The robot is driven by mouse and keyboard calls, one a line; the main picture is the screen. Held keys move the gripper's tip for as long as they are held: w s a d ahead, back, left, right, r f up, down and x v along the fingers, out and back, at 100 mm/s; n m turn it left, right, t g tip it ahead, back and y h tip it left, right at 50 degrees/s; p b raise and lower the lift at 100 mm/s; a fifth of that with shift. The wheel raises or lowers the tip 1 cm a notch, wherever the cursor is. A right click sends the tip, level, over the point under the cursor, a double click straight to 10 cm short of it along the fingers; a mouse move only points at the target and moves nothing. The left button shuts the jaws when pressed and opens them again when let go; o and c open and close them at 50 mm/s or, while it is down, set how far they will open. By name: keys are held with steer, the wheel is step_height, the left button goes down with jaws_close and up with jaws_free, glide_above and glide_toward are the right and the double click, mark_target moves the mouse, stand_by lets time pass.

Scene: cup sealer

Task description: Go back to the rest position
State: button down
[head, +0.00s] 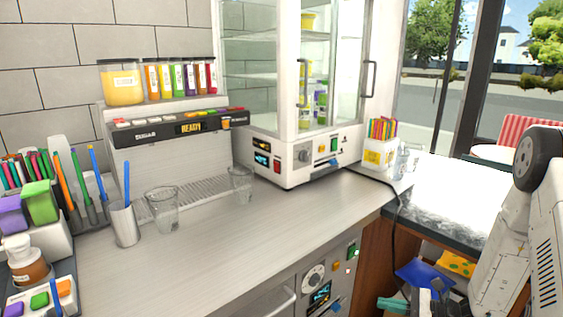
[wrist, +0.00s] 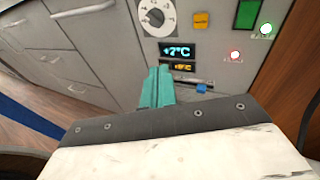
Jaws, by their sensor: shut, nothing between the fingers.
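My gripper (wrist: 159,72) shows in the wrist view as two teal fingers pressed together, with nothing between them. They point towards a control panel with a dial (wrist: 157,16) and a "+7°C" display (wrist: 180,52); whether they touch it I cannot tell. In the head view the teal fingertips (head: 391,303) show at the bottom right, low beside the counter front and below the worktop. The rest of my white arm (head: 505,240) fills the right edge.
A dark cable (head: 401,205) hangs over the counter edge. Drawers (wrist: 75,60) lie left of the panel.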

steer(key=s+a+r+n+g+h, duration=0.1)
steer(key=s+r+n+g+h, duration=0.2)
steer(key=s+r+n+h, duration=0.4)
steer(key=s+a+r+n+g+h, duration=0.2)
steer(key=s+r+n+h, duration=0.5)
steer(key=s+r+n, duration=0.8)
steer(key=shift+s+r+n+g, duration=0.4)
steer(key=shift+s+r, duration=2.1)
steer(key=shift+r, duration=1.7)
